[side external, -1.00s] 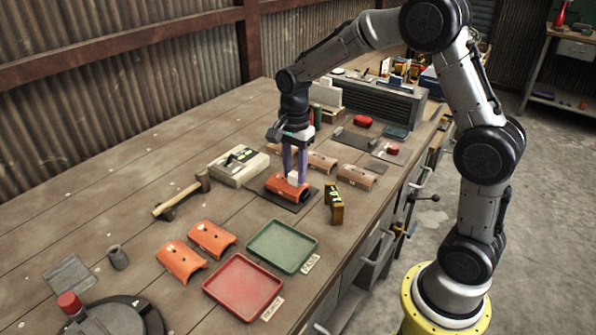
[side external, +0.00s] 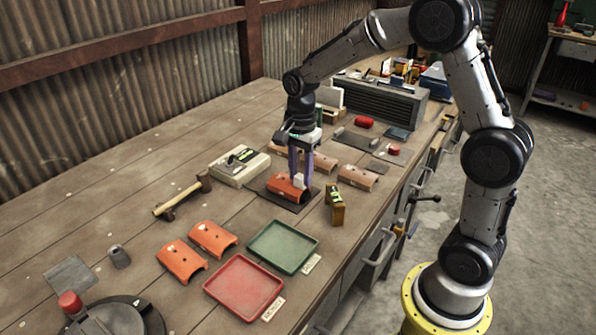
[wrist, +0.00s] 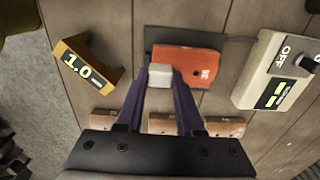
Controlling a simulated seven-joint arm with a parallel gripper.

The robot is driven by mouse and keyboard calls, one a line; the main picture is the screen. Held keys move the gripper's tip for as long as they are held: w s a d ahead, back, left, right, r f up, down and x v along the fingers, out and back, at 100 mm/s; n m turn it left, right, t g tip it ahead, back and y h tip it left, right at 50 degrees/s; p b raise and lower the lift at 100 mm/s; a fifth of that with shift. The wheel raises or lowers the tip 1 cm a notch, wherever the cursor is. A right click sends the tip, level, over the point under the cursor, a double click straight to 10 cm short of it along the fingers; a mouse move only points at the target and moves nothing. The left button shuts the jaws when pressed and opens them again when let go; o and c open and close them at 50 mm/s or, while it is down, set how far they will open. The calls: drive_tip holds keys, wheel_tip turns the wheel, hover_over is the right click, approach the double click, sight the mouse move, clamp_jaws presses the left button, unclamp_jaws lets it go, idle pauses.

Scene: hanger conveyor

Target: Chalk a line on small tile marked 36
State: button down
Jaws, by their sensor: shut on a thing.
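An orange curved tile (side external: 281,186) lies on a dark mat (side external: 268,195) on the bench. In the wrist view the orange tile (wrist: 192,62) has a small pale mark near its right end, too small to read surely. My gripper (wrist: 160,76) points down and is shut on a white chalk block (wrist: 159,77). In the side view the chalk (side external: 301,181) is at the tile's right end, at or just above its surface; I cannot tell if they touch. No chalk line is clearly visible on the tile.
A yellow block marked 1.0 (wrist: 85,66) stands close by. A switch box (side external: 240,166) and a hammer (side external: 183,196) lie left of the mat. Brown tiles (side external: 358,177) lie behind. Two orange tiles (side external: 182,260), a green tray (side external: 283,247) and a red tray (side external: 243,287) lie in front.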

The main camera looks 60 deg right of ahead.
drive_tip(key=shift+f, duration=0.15)
drive_tip(key=shift+w, duration=0.75)
drive_tip(key=shift+s, duration=0.1)
drive_tip(key=shift+s+f, duration=0.1)
drive_tip(key=shift+s, duration=0.7)
drive_tip(key=shift+w+r, duration=0.15)
drive_tip(key=shift+r, duration=3.55)
